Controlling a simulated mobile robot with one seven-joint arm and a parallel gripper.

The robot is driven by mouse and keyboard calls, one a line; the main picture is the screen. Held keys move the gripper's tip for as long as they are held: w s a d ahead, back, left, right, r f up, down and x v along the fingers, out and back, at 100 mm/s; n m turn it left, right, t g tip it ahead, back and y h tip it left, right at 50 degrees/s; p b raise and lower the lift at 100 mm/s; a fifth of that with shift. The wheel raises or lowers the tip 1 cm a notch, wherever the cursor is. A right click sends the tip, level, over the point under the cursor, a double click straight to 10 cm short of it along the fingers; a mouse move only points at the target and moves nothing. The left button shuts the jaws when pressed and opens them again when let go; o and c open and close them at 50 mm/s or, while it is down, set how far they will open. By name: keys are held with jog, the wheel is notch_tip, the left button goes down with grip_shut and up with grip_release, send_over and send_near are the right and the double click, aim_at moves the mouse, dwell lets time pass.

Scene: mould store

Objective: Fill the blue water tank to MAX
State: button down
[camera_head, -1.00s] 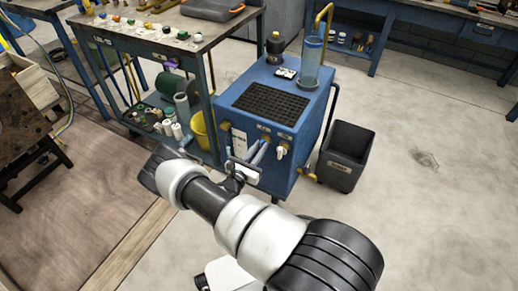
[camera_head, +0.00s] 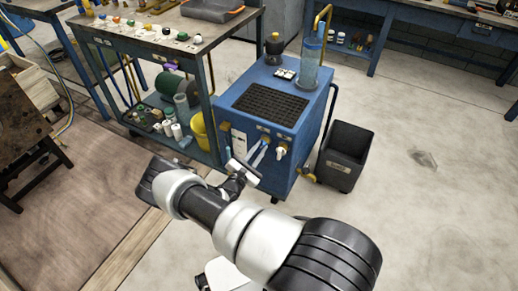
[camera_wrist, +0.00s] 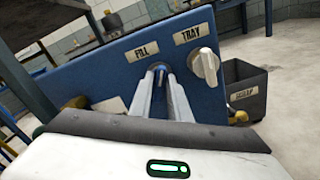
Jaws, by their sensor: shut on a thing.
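The blue cabinet (camera_head: 305,150) carries a clear, blue-tinted upright cylinder (camera_head: 308,68) at its back right corner, under a brass pipe. I cannot read a MAX mark or a water level on it. My gripper (camera_head: 266,143) is at the cabinet's front face. In the wrist view its two long fingers (camera_wrist: 160,73) are closed around a small, dark valve handle under the FILL label (camera_wrist: 147,51). The fingers mostly hide this handle. To its right, a white knob (camera_wrist: 206,67) sits under the TRAY label (camera_wrist: 191,33), apart from the fingers.
A dark scrap bin (camera_head: 345,157) stands on the floor right of the cabinet. A workbench (camera_head: 150,38) with small coloured items stands at left, with a yellow bucket (camera_head: 200,135) beneath it. A black grate (camera_head: 270,103) covers part of the cabinet top. Floor at right is clear.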

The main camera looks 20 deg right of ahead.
jog(key=shift+m, duration=0.5)
jog(key=c, duration=1.8)
grip_release()
jog(key=p+v, duration=0.2)
jog(key=v, duration=1.5)
jog(key=shift+s+a+p, duration=0.15)
jog(key=shift+s+p, duration=0.05)
jog(key=shift+p, duration=0.15)
